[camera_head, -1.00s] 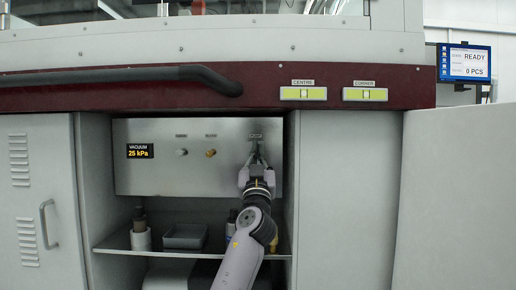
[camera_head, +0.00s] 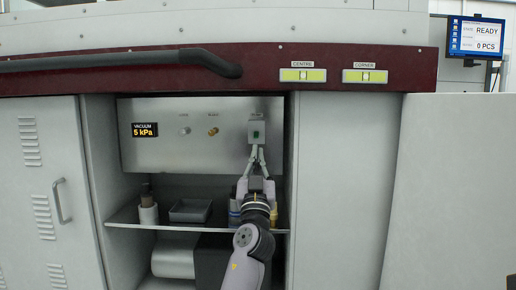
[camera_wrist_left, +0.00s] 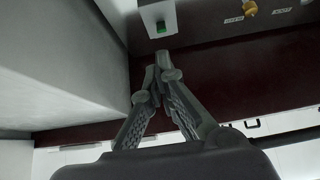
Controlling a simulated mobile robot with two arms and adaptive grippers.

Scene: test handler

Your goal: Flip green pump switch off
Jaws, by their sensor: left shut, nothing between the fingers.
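The green pump switch (camera_head: 257,134) sits in a small grey box at the right end of the metal panel (camera_head: 190,155) inside the open bay. It also shows in the wrist view (camera_wrist_left: 161,27) as a green spot in its grey housing. Its exact lever position is too small to tell. My left gripper (camera_head: 257,149) is shut and empty, with its fingertips just below the switch box. In the wrist view the fingertips (camera_wrist_left: 163,55) point at the housing, apparently just short of the green part. The display (camera_head: 145,130) reads VACUUM 5 kPa. My right gripper is not in view.
A silver knob (camera_head: 185,131) and a brass knob (camera_head: 213,131) are left of the switch. A shelf below holds a grey tray (camera_head: 190,210) and a bottle. The bay's right wall stands close beside my arm. A dark handrail (camera_head: 120,61) runs above left.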

